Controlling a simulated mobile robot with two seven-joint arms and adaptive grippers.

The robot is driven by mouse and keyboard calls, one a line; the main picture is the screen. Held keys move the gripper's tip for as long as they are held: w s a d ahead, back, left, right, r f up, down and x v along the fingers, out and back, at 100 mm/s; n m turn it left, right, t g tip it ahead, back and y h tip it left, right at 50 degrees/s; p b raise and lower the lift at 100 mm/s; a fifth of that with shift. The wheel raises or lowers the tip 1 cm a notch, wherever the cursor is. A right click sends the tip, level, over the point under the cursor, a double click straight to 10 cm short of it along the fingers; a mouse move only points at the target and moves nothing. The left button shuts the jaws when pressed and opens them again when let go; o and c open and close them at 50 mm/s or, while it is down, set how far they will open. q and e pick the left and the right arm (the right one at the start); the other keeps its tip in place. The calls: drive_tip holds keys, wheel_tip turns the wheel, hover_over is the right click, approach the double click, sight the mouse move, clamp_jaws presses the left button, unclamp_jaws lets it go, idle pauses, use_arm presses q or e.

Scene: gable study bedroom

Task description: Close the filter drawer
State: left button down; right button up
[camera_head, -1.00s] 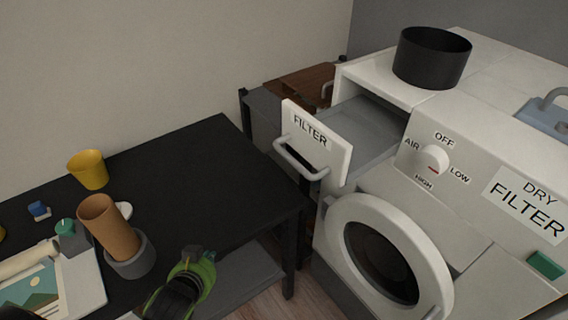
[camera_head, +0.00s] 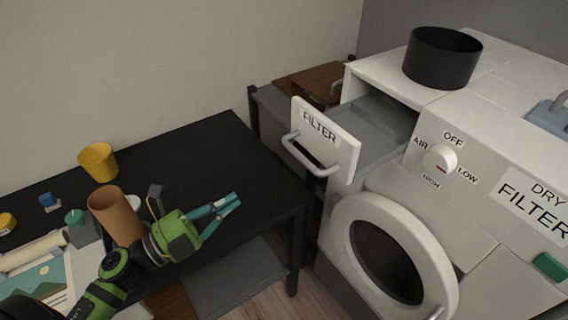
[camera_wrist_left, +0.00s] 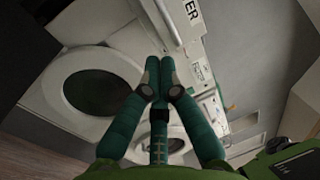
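The filter drawer (camera_head: 340,158) is pulled out of the upper left of the white machine (camera_head: 470,180). Its white front carries a FILTER label and a grey bar handle (camera_head: 308,160). The grey inside of the drawer shows behind the front. My left gripper (camera_head: 238,200) is above the black table, left of and lower in the picture than the handle, apart from it. Its teal fingers are together and empty; they also show in the left wrist view (camera_wrist_left: 160,75). A panel with the letters "ER" (camera_wrist_left: 192,10) shows beyond them. My right gripper is not in view.
A black pot (camera_head: 443,58) stands on the machine. The round door (camera_head: 395,255) is below the drawer. The black table (camera_head: 200,150) holds a yellow cup (camera_head: 98,160), a brown cylinder (camera_head: 116,215) and small items. The space between table and drawer front looks clear.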

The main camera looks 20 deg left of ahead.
sight(298, 156)
use_arm(q)
drive_tip(key=p+x, duration=0.5)
drive_tip(key=x, duration=0.8)
drive_tip(key=shift+w, duration=0.25)
drive_tip(key=shift+d+r, duration=0.1)
drive_tip(key=f+x, duration=0.1)
drive_tip(key=x, duration=0.4)
drive_tip(key=f+b+x, duration=0.1)
drive_tip(key=x, duration=0.4)
drive_tip(key=f+x, duration=0.1)
drive_tip(key=x, duration=0.5)
drive_tip(key=shift+w+d+b, duration=0.2)
drive_tip(key=shift+w+b, duration=0.15)
drive_tip(key=shift+r, duration=0.2)
drive_tip(key=shift+a, duration=0.1)
